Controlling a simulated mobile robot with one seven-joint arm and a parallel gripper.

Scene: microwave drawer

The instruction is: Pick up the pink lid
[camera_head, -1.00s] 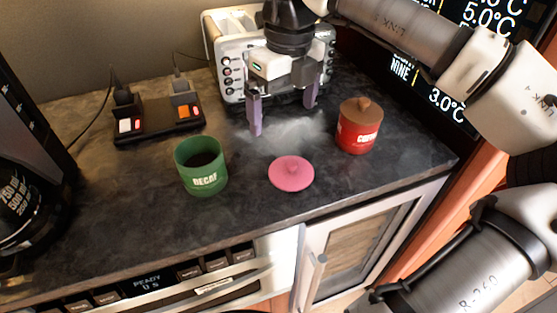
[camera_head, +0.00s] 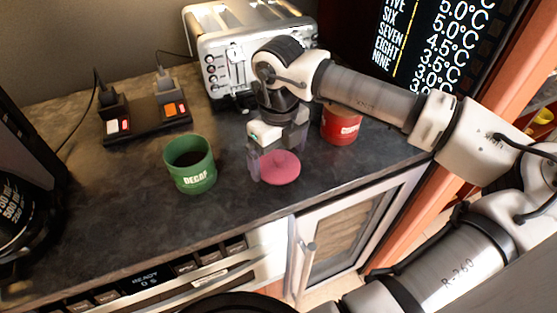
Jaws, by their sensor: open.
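The pink lid (camera_head: 281,168) is a round disc lying flat on the dark countertop, near its front edge. My gripper (camera_head: 276,165) points down over the lid, with one finger at the lid's left side and the other behind its right side. The jaws are open, and part of the lid's left and back is hidden by them. I cannot tell whether the fingers touch it. The lid's knob is hard to make out.
A green DECAF canister (camera_head: 190,165) without a lid stands to the left. A red canister (camera_head: 341,127) stands behind on the right, partly hidden by my arm. A silver toaster (camera_head: 228,50) and a black power strip (camera_head: 146,121) are at the back.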

